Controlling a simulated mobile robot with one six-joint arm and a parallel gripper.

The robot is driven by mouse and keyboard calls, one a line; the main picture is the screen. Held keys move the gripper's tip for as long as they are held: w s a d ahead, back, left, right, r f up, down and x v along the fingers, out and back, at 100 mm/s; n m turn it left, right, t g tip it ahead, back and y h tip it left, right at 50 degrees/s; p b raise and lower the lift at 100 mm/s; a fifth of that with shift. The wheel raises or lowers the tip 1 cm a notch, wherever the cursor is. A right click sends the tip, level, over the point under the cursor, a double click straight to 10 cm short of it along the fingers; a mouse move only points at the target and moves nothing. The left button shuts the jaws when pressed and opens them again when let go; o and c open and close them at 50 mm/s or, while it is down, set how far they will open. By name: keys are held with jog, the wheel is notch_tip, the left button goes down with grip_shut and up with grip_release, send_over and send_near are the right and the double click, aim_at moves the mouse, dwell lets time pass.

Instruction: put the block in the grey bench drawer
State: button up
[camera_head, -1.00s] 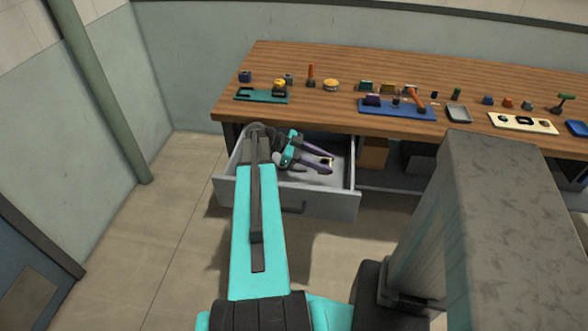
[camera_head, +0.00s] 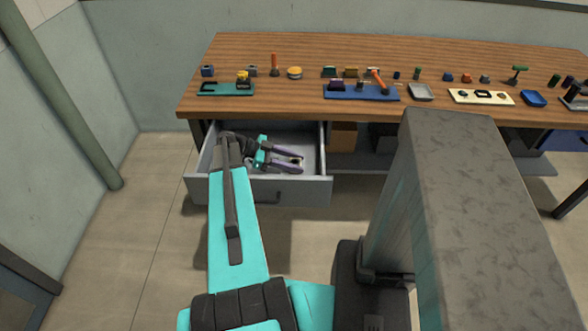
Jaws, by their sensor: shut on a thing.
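The grey bench drawer (camera_head: 308,191) is pulled open under the left end of the wooden bench. My gripper (camera_head: 300,162) reaches over the open drawer, its two purple fingers pointing right. It is shut on a small block (camera_head: 295,160), of which only a dark and pale patch shows between the fingertips. The block appears within the drawer's outline, toward its right side. I cannot tell how high it is above the drawer floor. My arm hides the drawer's left part.
The wooden bench top (camera_head: 300,110) carries several small parts, a teal tray (camera_head: 212,90), a blue tray (camera_head: 345,93) and a cream tray (camera_head: 470,98). A brown box (camera_head: 343,137) stands under the bench right of the drawer. Floor in front is clear at left.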

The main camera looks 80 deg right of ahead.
jog(key=shift+f, duration=0.3)
jog(key=shift+f, duration=0.1)
jog(key=shift+f+p, duration=0.4)
jog(key=shift+f, duration=1.4)
jog(key=shift+f, duration=0.1)
jog(key=o, duration=1.4)
jog(key=b+v, duration=0.2)
jog(key=v, duration=0.9)
jog(key=shift+b, duration=0.3)
jog(key=shift+w+a+r, duration=0.1)
jog(key=shift+w+r, duration=0.2)
jog(key=shift+w, duration=0.2)
